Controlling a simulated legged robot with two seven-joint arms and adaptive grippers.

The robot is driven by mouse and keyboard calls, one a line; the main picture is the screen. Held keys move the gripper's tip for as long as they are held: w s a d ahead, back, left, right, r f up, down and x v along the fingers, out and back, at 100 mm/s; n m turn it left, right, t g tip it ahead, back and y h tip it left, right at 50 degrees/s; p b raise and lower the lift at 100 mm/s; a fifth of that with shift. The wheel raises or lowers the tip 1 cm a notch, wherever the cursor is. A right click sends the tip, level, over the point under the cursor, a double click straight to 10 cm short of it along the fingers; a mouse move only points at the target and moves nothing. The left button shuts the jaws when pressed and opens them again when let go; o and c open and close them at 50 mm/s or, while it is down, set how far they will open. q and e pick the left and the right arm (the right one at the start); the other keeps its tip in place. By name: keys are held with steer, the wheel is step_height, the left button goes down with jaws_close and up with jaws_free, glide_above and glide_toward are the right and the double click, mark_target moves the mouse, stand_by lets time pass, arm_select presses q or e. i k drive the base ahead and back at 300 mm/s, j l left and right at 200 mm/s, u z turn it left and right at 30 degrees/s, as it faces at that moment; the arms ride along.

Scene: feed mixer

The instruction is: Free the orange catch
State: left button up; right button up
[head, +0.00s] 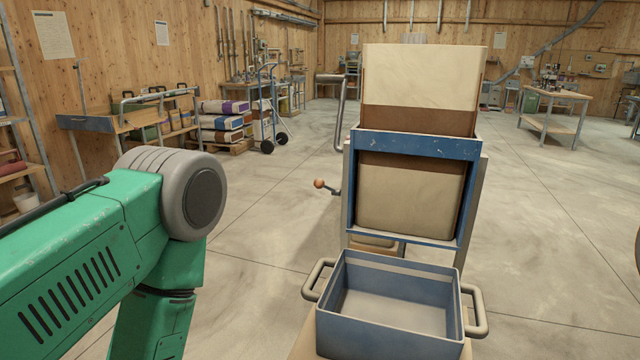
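An orange knob (319,184) on a short metal lever sticks out from the left side of the feed mixer's blue frame (420,143); it looks like the orange catch. The mixer holds a tan, box-shaped drum (420,80), whose lower part shows inside the frame. My green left arm fills the lower left of the head view and bends downward. It is well apart from the knob. My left gripper is out of the picture below. My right arm and gripper do not show.
An empty blue-grey bin (390,305) with a handle on each side stands in front of the mixer. A bent metal crank (341,105) rises at the mixer's upper left. Floor between my arm and the mixer is clear. A hand truck (270,110) and stacked sacks (222,124) stand behind.

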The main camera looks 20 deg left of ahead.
mark_target(319, 183)
steer(key=i+j+z, duration=0.35)
steer(key=j, duration=0.25)
steer(key=i+j+z, duration=0.3)
steer(key=j, duration=0.35)
steer(key=i+j+z, duration=0.15)
steer(key=j, duration=0.25)
steer(key=i+j+z, duration=0.2)
steer(key=j, duration=0.15)
